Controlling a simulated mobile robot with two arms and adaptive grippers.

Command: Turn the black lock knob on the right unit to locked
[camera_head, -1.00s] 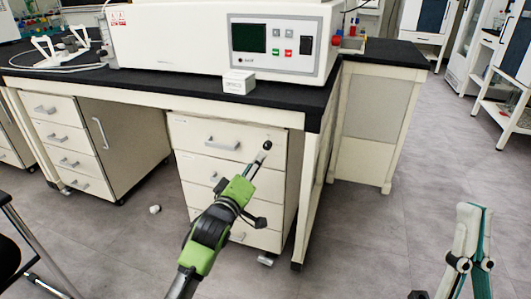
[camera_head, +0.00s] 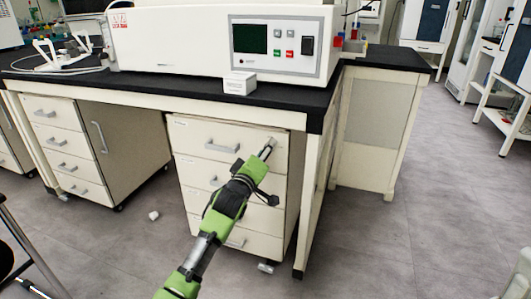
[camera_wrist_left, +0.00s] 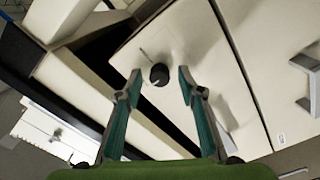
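The right drawer unit (camera_head: 222,140) stands under the bench, with a pale front and several grey-handled drawers. Its black lock knob (camera_wrist_left: 159,74) is round, with a small light mark near its lower edge, on the top drawer panel in the left wrist view. My left gripper (camera_wrist_left: 159,76) is open; the knob appears between its two fingertips, with a gap on each side. Contact with the knob is not visible. In the head view, my left gripper (camera_head: 268,148) reaches the top right of that unit and hides the knob. My right gripper is not identifiable in view.
The black bench top (camera_head: 180,84) overhangs the drawers and carries the white freeze dryer (camera_head: 180,42) and a small white box (camera_head: 239,82). A bench leg (camera_head: 311,200) stands just right of the unit. Another drawer unit (camera_head: 90,145) is at left. Open floor lies at right.

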